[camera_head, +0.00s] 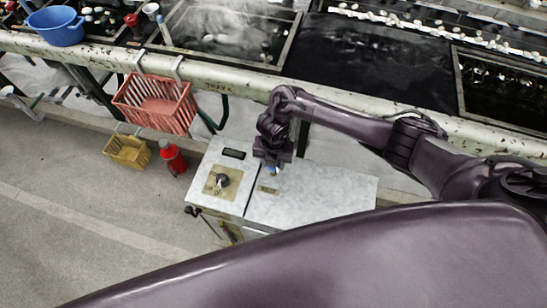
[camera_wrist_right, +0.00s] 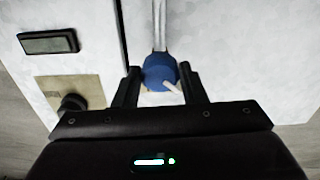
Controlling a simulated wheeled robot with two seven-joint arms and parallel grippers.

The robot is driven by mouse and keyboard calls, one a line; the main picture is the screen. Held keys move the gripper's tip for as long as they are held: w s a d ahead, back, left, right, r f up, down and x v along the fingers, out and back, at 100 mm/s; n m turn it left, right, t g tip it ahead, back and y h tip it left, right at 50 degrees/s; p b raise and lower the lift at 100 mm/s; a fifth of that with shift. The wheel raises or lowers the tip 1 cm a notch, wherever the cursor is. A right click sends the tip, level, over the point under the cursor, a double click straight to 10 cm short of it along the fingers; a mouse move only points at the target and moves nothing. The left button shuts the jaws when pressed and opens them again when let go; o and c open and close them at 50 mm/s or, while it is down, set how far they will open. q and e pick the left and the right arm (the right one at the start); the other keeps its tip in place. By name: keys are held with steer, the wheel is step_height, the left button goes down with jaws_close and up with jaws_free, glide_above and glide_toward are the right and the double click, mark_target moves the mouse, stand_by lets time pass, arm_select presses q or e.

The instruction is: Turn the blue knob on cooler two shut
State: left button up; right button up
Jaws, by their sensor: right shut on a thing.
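The blue knob (camera_wrist_right: 157,72) sits between the two fingers of my right gripper (camera_wrist_right: 160,86) in the right wrist view. It has a pale pointer mark slanting to the lower right, and a metal pipe runs up behind it. In the head view my right gripper (camera_head: 274,166) reaches down to the top of the pale cooler cabinet (camera_head: 325,190), and only a bit of the blue knob (camera_head: 273,171) shows beneath it. The fingers are closed around the knob. My left gripper is not in view. I cannot read a number on the cooler.
Left of the cooler is a panel with a black knob (camera_head: 222,180) and a dark display (camera_head: 234,154). A red basket (camera_head: 156,105) and a yellow basket (camera_head: 127,151) hang from the basin rail. A red bottle-like object (camera_head: 172,158) stands nearby. The floor at left is clear.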

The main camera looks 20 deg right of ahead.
steer(key=m+p, duration=0.3)
steer(key=m, duration=0.2)
steer(key=shift+r+m, duration=0.15)
steer(key=shift+m, duration=0.15)
steer(key=shift+m+p, duration=1.35)
steer(key=shift+m, duration=0.75)
steer(key=o, duration=1)
step_height(320, 180, up, 8)
steer(key=shift+f+p, duration=0.25)
steer(key=shift+p, duration=0.35)
